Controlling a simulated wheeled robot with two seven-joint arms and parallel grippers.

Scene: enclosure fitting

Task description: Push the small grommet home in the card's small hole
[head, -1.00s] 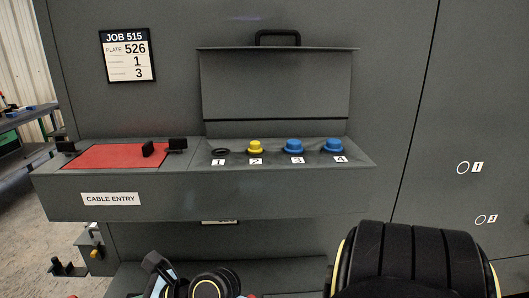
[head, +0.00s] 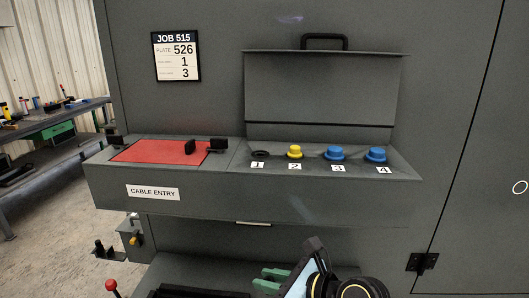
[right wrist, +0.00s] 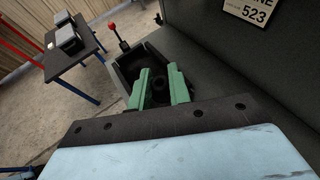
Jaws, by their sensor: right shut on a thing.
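My right gripper (head: 268,279) shows at the bottom of the head view, its green fingers pointing left. In the right wrist view its green fingers (right wrist: 160,76) are shut on a small dark ring-shaped piece, the small grommet (right wrist: 158,84). A dark open box lies behind it. The job card (head: 176,57) on the grey wall reads JOB 515, PLATE 526, with 1 and 3 below; the small words are unreadable. One ringed spot (head: 520,187), perhaps a hole, shows at the right edge of the head view, its label cut off. My left gripper is not in view.
A grey shelf (head: 220,185) holds a red panel (head: 160,151), a black ring at 1 (head: 261,153), a yellow piece (head: 295,151) and two blue pieces (head: 335,153). A red-knobbed lever (right wrist: 111,26) stands by the dark box (right wrist: 126,68). A small table (right wrist: 72,60) stands behind.

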